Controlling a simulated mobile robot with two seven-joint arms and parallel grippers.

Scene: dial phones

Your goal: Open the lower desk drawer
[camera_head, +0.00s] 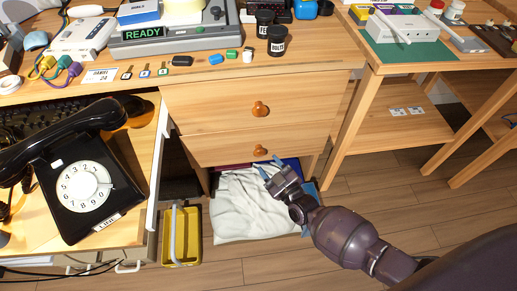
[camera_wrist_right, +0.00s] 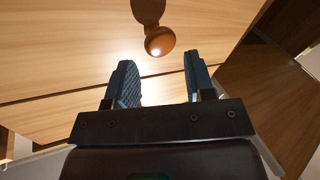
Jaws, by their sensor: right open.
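The lower desk drawer (camera_head: 215,150) is a light wood front under the upper drawer, with a round brown wooden knob (camera_head: 260,151). It looks closed. My right gripper (camera_head: 271,165) is just below and slightly right of this knob, its fingers pointing toward the drawer. In the right wrist view, a round wooden knob (camera_wrist_right: 158,40) shows above and beyond the fingertips. The right gripper (camera_wrist_right: 160,78) is open there, with nothing between its two dark fingers, and appears apart from the knob. My left gripper is not in view.
The upper drawer (camera_head: 205,105) has its own knob (camera_head: 260,109). A pale cloth (camera_head: 245,205) lies in the space beneath the drawers. A yellow bin (camera_head: 191,250) stands on the floor to the left. A black dial phone (camera_head: 60,195) sits at left. Floor on the right is clear.

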